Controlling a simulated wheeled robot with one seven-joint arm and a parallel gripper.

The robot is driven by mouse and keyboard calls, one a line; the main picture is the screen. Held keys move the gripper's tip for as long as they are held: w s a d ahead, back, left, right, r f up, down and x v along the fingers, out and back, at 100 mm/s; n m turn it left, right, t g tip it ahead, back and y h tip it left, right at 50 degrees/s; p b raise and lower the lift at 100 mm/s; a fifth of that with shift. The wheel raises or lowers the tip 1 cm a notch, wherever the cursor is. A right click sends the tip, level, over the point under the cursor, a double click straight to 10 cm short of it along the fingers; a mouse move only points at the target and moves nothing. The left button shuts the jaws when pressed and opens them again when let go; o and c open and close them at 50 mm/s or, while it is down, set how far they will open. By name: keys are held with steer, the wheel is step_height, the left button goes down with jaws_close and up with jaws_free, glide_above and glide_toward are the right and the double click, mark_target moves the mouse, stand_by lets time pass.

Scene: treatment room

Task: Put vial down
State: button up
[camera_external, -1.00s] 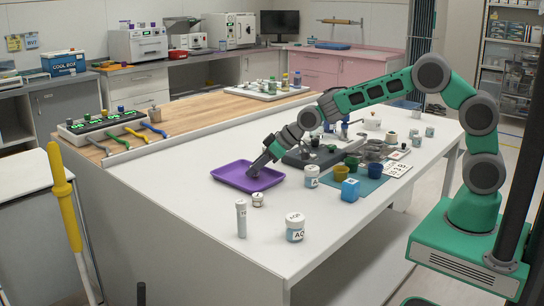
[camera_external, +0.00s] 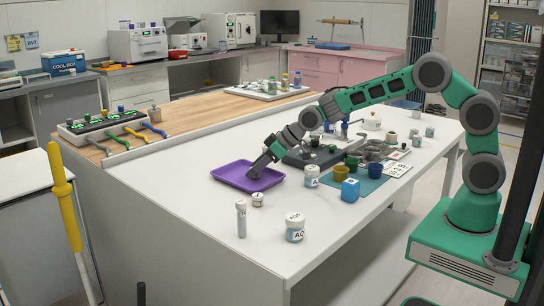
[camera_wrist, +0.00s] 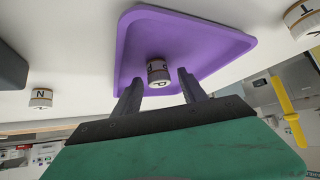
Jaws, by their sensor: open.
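The vial (camera_wrist: 158,72) is a small white container with a brown-grey band and a black P on it. In the wrist view it is at the purple tray (camera_wrist: 190,32), between my spread fingers, with gaps visible on both sides. My gripper (camera_wrist: 158,77) is open around it. In the external view my gripper (camera_external: 252,174) reaches down into the purple tray (camera_external: 232,183) and hides the vial. I cannot tell whether the vial touches the tray floor.
A tall capped tube (camera_external: 241,220), a small jar (camera_external: 258,200) and a larger labelled jar (camera_external: 295,228) stand in front of the tray. The table's left front is clear.

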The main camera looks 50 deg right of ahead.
steer(key=v, duration=1.1)
steer(key=shift+s+r, duration=0.15)
steer(key=shift+s, duration=0.05)
steer(key=shift+o, duration=0.4)
steer(key=shift+d, duration=0.1)
